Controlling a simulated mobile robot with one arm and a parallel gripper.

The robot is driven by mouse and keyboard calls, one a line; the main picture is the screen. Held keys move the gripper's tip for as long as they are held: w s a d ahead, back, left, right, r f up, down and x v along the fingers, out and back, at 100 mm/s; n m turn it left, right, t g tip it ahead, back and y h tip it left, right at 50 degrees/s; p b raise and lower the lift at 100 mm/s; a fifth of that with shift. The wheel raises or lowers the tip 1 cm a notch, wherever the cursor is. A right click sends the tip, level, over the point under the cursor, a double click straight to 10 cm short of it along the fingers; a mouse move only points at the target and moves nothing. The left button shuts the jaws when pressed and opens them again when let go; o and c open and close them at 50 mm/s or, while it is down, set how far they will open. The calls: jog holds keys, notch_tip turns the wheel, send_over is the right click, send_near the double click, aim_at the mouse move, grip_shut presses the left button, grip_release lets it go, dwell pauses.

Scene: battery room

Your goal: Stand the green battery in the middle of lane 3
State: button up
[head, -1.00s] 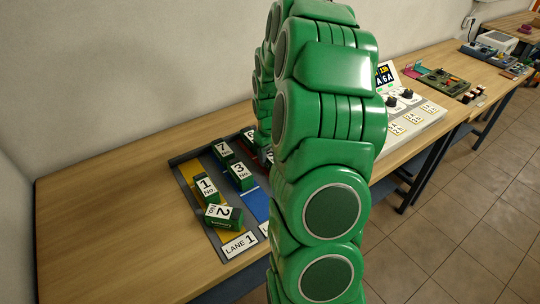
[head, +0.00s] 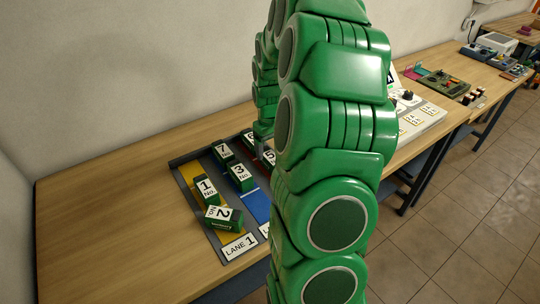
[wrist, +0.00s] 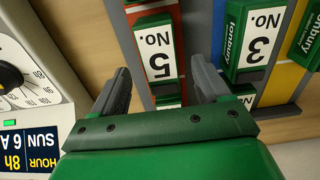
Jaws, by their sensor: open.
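A grey tray (head: 229,254) holds a yellow strip marked LANE 1, a blue strip (head: 256,204) and, in the wrist view, a red-orange strip (wrist: 150,7). Several green batteries with white labels sit in it: No. 1 (head: 206,190), No. 2 (head: 222,217), No. 7 (head: 224,152), No. 3 (head: 240,177) and No. 5 (head: 268,158). No. 2 lies turned askew beside the yellow strip's near end. My gripper (wrist: 160,72) is open, its fingers appearing either side of No. 5 (wrist: 158,50); contact is unclear. My arm hides much of the tray in the head view.
A console with knobs (wrist: 15,75) and a clock display (wrist: 25,147) stands beside the tray. More equipment (head: 445,82) lies farther along the bench. The wooden bench left of the tray (head: 110,205) is clear.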

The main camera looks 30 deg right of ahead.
aim_at(270, 155)
notch_tip(270, 155, up, 8)
jog(key=s+a+r, duration=0.4)
jog(key=s+a, duration=0.2)
jog(key=a, duration=0.4)
jog(key=s+a+r+g, duration=0.1)
jog(key=s+a, duration=0.6)
jog(key=s, duration=0.6)
jog(key=s+a+r, duration=0.1)
jog(key=s+a, duration=0.7)
jog(key=s, duration=0.5)
jog(key=shift+g, duration=0.4)
jog(key=shift+r, duration=0.1)
